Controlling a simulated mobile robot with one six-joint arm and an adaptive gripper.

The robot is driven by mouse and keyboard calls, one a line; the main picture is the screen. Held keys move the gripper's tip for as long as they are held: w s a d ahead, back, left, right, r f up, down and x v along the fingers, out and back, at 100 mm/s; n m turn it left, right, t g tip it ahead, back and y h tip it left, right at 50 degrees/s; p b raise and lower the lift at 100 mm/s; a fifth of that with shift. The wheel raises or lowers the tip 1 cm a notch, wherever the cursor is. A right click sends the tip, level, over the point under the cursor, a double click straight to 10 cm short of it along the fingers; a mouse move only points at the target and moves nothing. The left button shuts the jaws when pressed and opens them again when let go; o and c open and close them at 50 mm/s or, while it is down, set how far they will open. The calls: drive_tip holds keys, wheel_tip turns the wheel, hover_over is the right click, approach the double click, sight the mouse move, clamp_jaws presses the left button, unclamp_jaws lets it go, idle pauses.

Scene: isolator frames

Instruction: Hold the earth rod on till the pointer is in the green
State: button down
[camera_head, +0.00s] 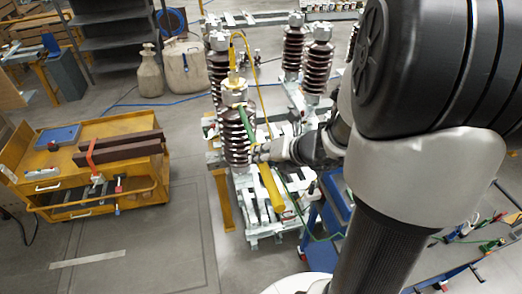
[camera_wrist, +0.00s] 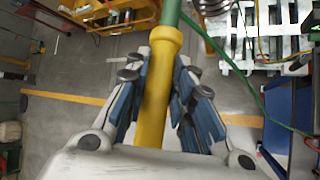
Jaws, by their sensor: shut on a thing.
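The earth rod has a green shaft (camera_head: 246,128) and a thick yellow handle (camera_head: 270,187). My gripper (camera_head: 258,152) is shut on the rod, near where green meets yellow. In the wrist view the yellow handle (camera_wrist: 153,110) lies between the blue finger pads of my gripper (camera_wrist: 162,85), and the green shaft (camera_wrist: 171,12) runs off the top edge. In the head view the rod is tilted, its upper end beside the front brown insulator (camera_head: 236,135), under a metal cap (camera_head: 234,92). I cannot tell whether its tip touches metal. No pointer or green zone is readable.
More brown insulators (camera_head: 293,48) stand behind on the frame. A yellow cable (camera_head: 257,75) arches from the front cap. A yellow trolley (camera_head: 80,165) with brown bars stands left, and a blue cart (camera_head: 332,215) right. A green cable (camera_wrist: 245,80) hangs beside the rod.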

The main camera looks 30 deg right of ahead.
sight(270, 175)
drive_tip(key=shift+s+a, duration=0.3)
drive_tip(key=shift+s, duration=0.65)
drive_tip(key=shift+s+a, duration=0.25)
drive_tip(key=shift+s, duration=0.7)
drive_tip(key=s+b, duration=0.1)
drive_tip(key=b, duration=0.2)
drive_tip(key=shift+a+f, duration=0.1)
drive_tip(key=shift+a, duration=0.05)
drive_tip(key=shift+s+a+b, duration=0.2)
drive_tip(key=shift+s+b, duration=0.45)
drive_tip(key=shift+b, duration=0.4)
